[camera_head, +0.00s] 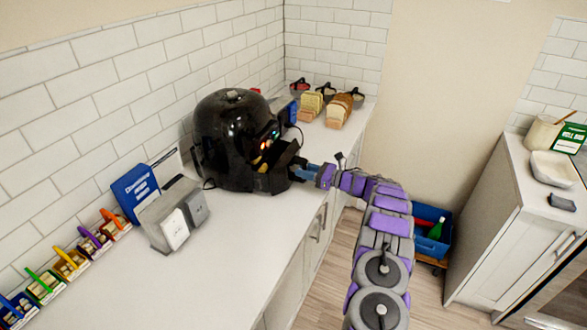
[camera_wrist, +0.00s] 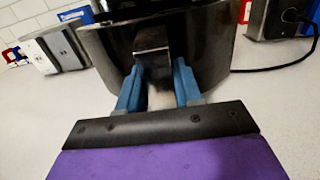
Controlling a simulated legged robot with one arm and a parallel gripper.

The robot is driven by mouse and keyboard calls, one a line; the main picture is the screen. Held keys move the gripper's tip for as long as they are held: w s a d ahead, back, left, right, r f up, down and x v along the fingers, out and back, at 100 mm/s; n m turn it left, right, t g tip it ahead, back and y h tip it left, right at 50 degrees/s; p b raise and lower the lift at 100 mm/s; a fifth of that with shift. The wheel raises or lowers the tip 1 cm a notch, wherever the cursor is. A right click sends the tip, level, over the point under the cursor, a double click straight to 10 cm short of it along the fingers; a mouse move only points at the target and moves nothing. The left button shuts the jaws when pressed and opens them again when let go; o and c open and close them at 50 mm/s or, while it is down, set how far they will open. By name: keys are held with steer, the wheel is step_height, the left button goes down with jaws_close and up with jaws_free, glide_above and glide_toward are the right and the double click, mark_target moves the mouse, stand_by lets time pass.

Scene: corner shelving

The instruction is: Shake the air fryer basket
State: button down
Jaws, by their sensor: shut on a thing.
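The black, rounded air fryer (camera_head: 232,130) stands on the white counter against the tiled wall. Its basket (camera_head: 280,163) is at the front and appears pulled partly out, with yellowish food showing inside. My gripper (camera_head: 300,173) is at the basket's front. In the wrist view the basket's dark front (camera_wrist: 215,50) fills the upper middle. The blue fingers of my gripper (camera_wrist: 158,90) stand on either side of the basket handle (camera_wrist: 153,62) and are shut on it. The lower part of the handle is hard to make out between the fingers.
A two-part silver and grey appliance (camera_head: 175,213) and a blue box (camera_head: 136,190) stand left of the fryer. Several small bins (camera_head: 70,263) line the wall. Bread loaves (camera_head: 338,110) sit at the back. A blue crate (camera_head: 432,228) is beyond my arm. The near counter is clear.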

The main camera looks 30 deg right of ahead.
steer(key=shift+d+r, duration=0.1)
steer(key=shift+d, duration=0.05)
steer(key=c, duration=0.8)
jaws_free()
steer(key=shift+c, duration=0.2)
steer(key=p+v, duration=0.2)
steer(key=v, duration=1.5)
steer(key=shift+s+d+f+p, duration=0.2)
steer(key=shift+d+f+p, duration=0.05)
steer(key=shift+p, duration=0.1)
